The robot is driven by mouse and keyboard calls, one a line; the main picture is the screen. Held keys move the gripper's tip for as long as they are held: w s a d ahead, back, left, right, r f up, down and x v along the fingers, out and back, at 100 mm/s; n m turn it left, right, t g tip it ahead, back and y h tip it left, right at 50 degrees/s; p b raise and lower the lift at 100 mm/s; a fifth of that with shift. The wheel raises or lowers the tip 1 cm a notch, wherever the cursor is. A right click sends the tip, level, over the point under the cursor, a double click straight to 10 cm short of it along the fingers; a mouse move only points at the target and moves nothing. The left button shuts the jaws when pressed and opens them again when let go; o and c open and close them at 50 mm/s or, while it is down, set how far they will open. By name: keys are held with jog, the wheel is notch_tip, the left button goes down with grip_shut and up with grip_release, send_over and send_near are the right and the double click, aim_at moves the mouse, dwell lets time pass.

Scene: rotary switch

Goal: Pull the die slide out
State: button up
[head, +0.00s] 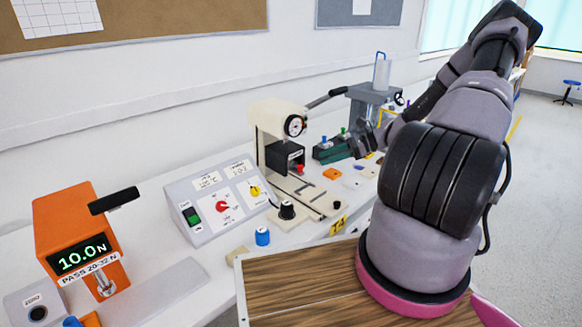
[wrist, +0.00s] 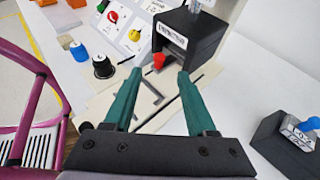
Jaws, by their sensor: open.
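The die slide appears to be the part with a red knob (wrist: 159,61), seated inside the black block (wrist: 187,38) of the bench press. In the head view the red knob (head: 299,168) shows at the front of the black block (head: 284,155), under the cream press (head: 262,122). The rest of the slide is hidden in the block. My gripper (wrist: 159,75) is open and empty in the wrist view, its teal fingertips either side of the knob in the picture. Whether they are level with it I cannot tell. In the head view my gripper (head: 364,141) appears right of the press.
A control box (head: 215,200) with red and yellow knobs stands left of the press. A black knob (head: 287,209) and a blue cap (head: 262,236) sit in front. The pale base plate (wrist: 125,108) before the block has dark rails.

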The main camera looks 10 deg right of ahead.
aim_at(302, 166)
jog(key=x, duration=1)
jog(key=shift+s, duration=0.1)
grip_shut()
dwell(1.1)
